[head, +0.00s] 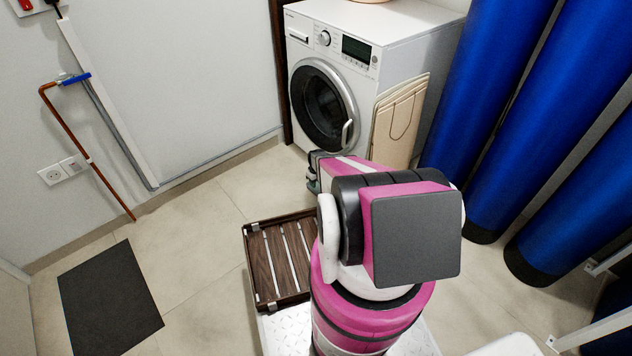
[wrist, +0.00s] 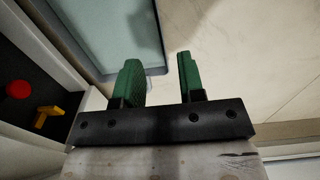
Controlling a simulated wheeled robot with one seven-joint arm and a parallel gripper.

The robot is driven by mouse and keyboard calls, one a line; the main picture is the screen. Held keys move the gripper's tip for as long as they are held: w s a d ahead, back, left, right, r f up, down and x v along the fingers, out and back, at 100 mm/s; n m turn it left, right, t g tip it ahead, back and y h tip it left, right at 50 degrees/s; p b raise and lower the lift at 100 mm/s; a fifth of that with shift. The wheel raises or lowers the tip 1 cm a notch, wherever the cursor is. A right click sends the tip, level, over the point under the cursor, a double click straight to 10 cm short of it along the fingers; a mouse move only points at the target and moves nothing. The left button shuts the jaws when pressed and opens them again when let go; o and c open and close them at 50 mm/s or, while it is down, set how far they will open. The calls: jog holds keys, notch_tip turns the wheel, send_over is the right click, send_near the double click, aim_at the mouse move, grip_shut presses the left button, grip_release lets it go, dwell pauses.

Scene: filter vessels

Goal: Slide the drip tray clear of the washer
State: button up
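The washer (head: 345,75) stands against the back wall, white with a round dark door. A pale blue-grey tray with a rounded corner, which looks like the drip tray (wrist: 95,40), lies on the floor in the wrist view; my arm hides it in the head view. In the wrist view my gripper (wrist: 158,62) is open, with two green fingers apart. The left finger overlaps the tray and the right finger is over the floor, with the tray's edge between them. I cannot tell whether they touch it. In the head view my gripper (head: 313,180) is mostly hidden.
Beside the tray is a dark opening with a red knob (wrist: 18,89) and a yellow part (wrist: 47,116). A beige folded board (head: 398,120) leans on the washer's side.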

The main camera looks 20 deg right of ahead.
notch_tip(320, 180, down, 10)
jog(key=shift+r, duration=0.2)
grip_shut()
